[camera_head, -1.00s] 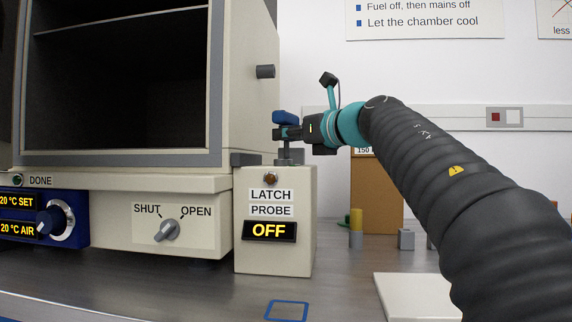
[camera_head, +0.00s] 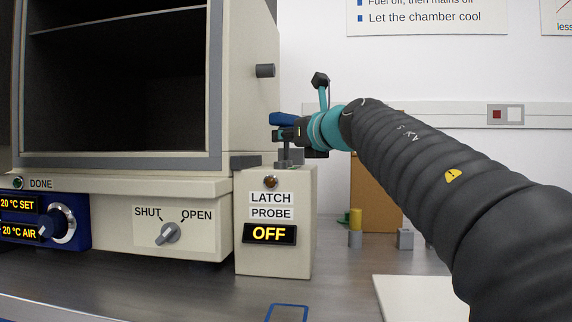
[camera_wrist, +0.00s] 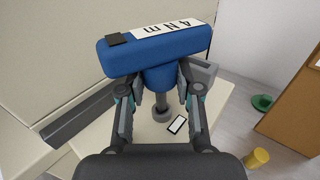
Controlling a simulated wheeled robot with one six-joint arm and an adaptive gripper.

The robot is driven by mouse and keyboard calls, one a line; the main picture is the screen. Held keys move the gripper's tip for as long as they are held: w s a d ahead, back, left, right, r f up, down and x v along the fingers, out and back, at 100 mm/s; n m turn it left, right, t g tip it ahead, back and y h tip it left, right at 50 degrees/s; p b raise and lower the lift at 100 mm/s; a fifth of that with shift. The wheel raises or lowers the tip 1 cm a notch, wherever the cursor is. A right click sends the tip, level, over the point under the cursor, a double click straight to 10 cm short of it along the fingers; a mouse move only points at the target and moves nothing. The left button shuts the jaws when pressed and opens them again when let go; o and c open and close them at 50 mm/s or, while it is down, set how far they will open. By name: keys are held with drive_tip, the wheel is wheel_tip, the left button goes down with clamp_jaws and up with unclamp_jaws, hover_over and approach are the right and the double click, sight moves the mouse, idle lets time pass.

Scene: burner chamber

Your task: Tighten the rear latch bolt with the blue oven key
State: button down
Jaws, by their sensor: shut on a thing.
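The blue oven key (camera_wrist: 155,52) has a T-shaped blue handle marked "4 N m". My gripper (camera_wrist: 160,95) is shut on the key's blue neck, below the handle. The key's grey shaft points down to a round grey piece (camera_wrist: 162,113) on top of the cream latch box; I cannot tell how deeply they engage. In the head view the blue handle (camera_head: 282,118) shows above the latch box (camera_head: 275,235), beside my gripper (camera_head: 284,135). The latch box reads "LATCH PROBE OFF" under a dark amber lamp (camera_head: 271,181). The bolt itself is hidden.
The chamber (camera_head: 120,90) stands at left, its dark interior showing, with a SHUT/OPEN knob (camera_head: 168,233) below. A brown box (camera_head: 375,200), a yellow-topped cylinder (camera_head: 355,228) and a grey block (camera_head: 405,239) stand to the right. A pale plate (camera_head: 420,298) lies in front.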

sight(289, 121)
drive_tip(key=shift+a+f+m+t+h+p, duration=0.1)
drive_tip(key=shift+f+m+t+h+p, duration=0.15)
drive_tip(key=shift+m+h+p, duration=1.05)
drive_tip(key=shift+f+n+p, duration=0.15)
drive_tip(key=shift+n+p, duration=0.35)
drive_tip(key=shift+t, duration=0.25)
drive_tip(key=shift+m+h, duration=0.4)
drive_tip(key=shift+h, duration=0.1)
drive_tip(key=shift+n+y+b, duration=0.3)
drive_tip(key=shift+y+b, duration=0.2)
drive_tip(key=shift+b, duration=0.4)
drive_tip(key=shift+r+p, duration=0.35)
drive_tip(key=shift+r, duration=0.05)
idle(0.3)
drive_tip(key=shift+r+p, duration=0.5)
drive_tip(key=shift+r, duration=0.05)
drive_tip(key=shift+r+p, duration=0.25)
drive_tip(key=shift+p, duration=0.05)
drive_tip(key=shift+r, duration=0.75)
